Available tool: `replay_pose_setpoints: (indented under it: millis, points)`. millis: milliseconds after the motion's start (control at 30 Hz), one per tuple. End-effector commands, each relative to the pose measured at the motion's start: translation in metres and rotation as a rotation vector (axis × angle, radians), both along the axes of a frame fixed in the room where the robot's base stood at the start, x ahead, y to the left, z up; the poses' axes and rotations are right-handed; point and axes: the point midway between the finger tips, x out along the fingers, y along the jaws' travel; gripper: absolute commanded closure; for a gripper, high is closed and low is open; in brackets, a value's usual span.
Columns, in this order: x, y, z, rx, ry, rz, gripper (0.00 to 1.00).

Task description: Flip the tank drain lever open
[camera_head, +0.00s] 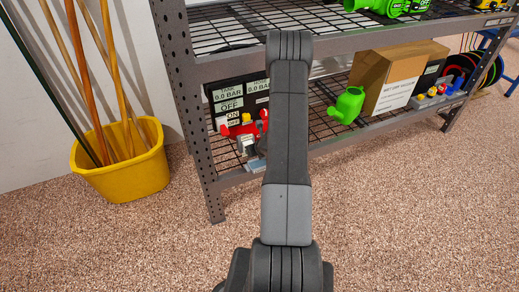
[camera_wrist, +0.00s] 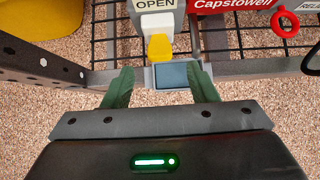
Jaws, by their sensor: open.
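In the wrist view a yellow-tipped lever (camera_wrist: 160,47) hangs from a white part below a grey block (camera_wrist: 155,6) marked OPEN. I take it as the drain lever. My gripper (camera_wrist: 159,68) is open, its two green fingers spread to either side below the yellow tip. Nothing is between the fingers, and I cannot tell whether they touch the lever. In the head view the compressor panel (camera_head: 229,108) shows TANK 0.0 BAR and stands on the lower shelf. My arm hides my gripper and part of the panel there.
A dark steel shelf post (camera_head: 198,120) stands left of the panel. A yellow bucket (camera_head: 125,180) with poles is on the floor at left. A red ring (camera_wrist: 285,22) hangs at right. Speckled floor in front is clear.

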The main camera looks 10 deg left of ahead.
Motion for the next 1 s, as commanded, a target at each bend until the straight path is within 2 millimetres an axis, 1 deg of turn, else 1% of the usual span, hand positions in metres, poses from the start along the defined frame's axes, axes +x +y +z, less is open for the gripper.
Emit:
replay_pose_setpoints:
  millis: [33,100,200,400,567,1000]
  points:
    - [-0.005,-0.005,0.008,0.0,-0.001,-0.003,0.47]
    - [-0.013,-0.01,0.018,0.0,-0.001,-0.003,0.47]
    - [-0.022,-0.015,0.03,0.0,-0.001,-0.001,0.47]
    - [-0.033,-0.023,0.045,0.0,-0.001,-0.001,0.47]
    - [-0.036,-0.025,0.048,0.001,0.0,-0.001,0.47]
    - [-0.036,-0.025,0.048,0.0,0.0,0.0,0.47]
